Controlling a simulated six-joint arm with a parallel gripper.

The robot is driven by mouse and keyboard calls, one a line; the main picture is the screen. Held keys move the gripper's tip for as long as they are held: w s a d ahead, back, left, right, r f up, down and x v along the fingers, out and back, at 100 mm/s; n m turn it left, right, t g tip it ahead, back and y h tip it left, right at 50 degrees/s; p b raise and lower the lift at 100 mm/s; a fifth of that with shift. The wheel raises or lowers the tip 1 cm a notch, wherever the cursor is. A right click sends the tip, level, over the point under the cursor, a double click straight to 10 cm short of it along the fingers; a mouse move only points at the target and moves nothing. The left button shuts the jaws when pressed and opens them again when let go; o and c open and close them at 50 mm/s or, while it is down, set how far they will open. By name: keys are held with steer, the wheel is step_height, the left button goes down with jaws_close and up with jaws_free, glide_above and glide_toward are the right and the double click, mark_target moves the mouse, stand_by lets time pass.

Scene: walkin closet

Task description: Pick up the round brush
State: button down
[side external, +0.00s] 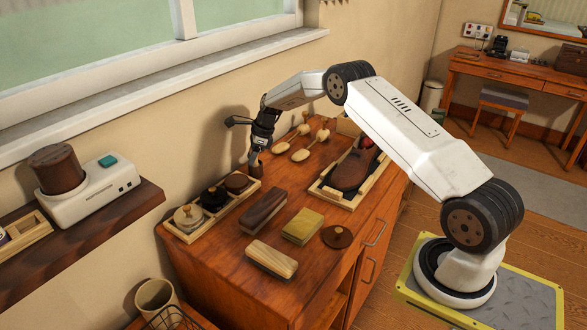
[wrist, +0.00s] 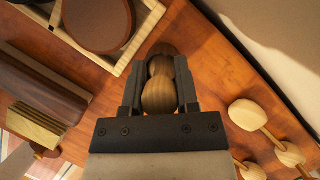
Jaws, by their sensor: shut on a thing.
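The round brush (wrist: 160,95) has a turned wooden handle and a darker far end. My gripper (wrist: 158,78) is shut on its handle, with one finger on each side. In the side view the gripper (side external: 262,142) points down at the back of the wooden cabinet top (side external: 222,243), close to the wall. The brush shows there as a small brown shape (side external: 255,166) below the fingers. I cannot tell whether its lower end touches the cabinet top.
A pale tray (side external: 166,232) of round tins lies left of the brush. Block brushes (side external: 263,210) and a brown disc (side external: 336,236) lie in front. Pale wooden shoe trees (side external: 300,154) lie to the right, near a tray with a brown shoe (side external: 350,170).

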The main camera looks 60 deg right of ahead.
steer(key=shift+r, duration=0.1)
steer(key=shift+r, duration=0.9)
step_height(320, 180, up, 5)
steer(key=shift+r, duration=0.1)
steer(key=s+d, duration=1.2)
steer(key=shift+s+d, duration=0.4)
